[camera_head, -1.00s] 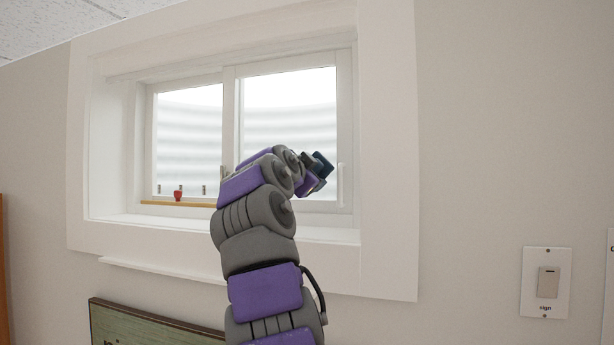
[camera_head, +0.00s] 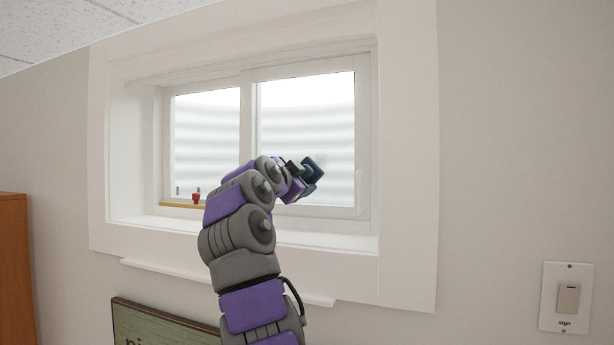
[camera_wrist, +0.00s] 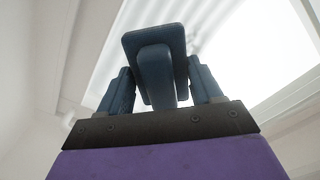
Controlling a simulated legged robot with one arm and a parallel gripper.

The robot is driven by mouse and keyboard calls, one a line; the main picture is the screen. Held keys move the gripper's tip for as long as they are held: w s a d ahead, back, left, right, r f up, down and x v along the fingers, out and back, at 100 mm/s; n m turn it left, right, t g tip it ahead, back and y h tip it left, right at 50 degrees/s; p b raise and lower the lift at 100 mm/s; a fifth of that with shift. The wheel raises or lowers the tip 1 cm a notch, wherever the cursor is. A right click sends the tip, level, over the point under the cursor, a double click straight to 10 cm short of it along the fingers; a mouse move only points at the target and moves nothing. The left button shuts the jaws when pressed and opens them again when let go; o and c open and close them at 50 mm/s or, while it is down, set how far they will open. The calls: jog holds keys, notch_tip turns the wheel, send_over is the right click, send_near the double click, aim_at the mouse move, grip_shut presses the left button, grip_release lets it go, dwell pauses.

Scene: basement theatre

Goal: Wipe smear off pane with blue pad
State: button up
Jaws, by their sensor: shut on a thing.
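The blue pad (camera_head: 314,168) is at the end of my raised arm, in front of the lower part of the right window pane (camera_head: 305,115). My gripper (camera_head: 300,178) is shut on the pad's handle. In the wrist view, the two fingers of my gripper (camera_wrist: 161,88) stand on either side of the handle, and the dark blue pad (camera_wrist: 153,40) faces away towards the bright pane (camera_wrist: 262,45). I cannot tell whether the pad touches the glass. A faint grey patch shows beside the pad, but I cannot clearly make out the smear against the ribbed backdrop.
The window sits in a deep white frame (camera_head: 410,150). A small red object (camera_head: 196,196) stands on a wooden strip at the left pane. A wooden cabinet (camera_head: 14,270) is at far left, a green sign (camera_head: 160,325) below, and a switch plate (camera_head: 567,298) at right.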

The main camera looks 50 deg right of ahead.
aim_at(331, 167)
jog(key=shift+w+a, duration=0.15)
jog(key=shift+w, duration=0.05)
jog(key=shift+w+a+p, duration=0.1)
jog(key=shift+w+p, duration=0.65)
jog(key=shift+w, duration=0.05)
jog(key=shift+w+a+r+p, duration=1)
jog(key=shift+w+r+p, duration=0.55)
jog(key=shift+w+p, duration=1.3)
jog(key=shift+s+d+f+b, duration=0.1)
jog(key=shift+s+d+b, duration=0.5)
jog(key=shift+s, duration=0.65)
jog(key=shift+s+d+r+b, duration=0.1)
jog(key=shift+s+d+b, duration=0.25)
jog(key=shift+s+b, duration=0.65)
jog(key=shift+s+d+f+b, duration=0.1)
jog(key=shift+s+d+b, duration=0.35)
jog(key=shift+s, duration=1.05)
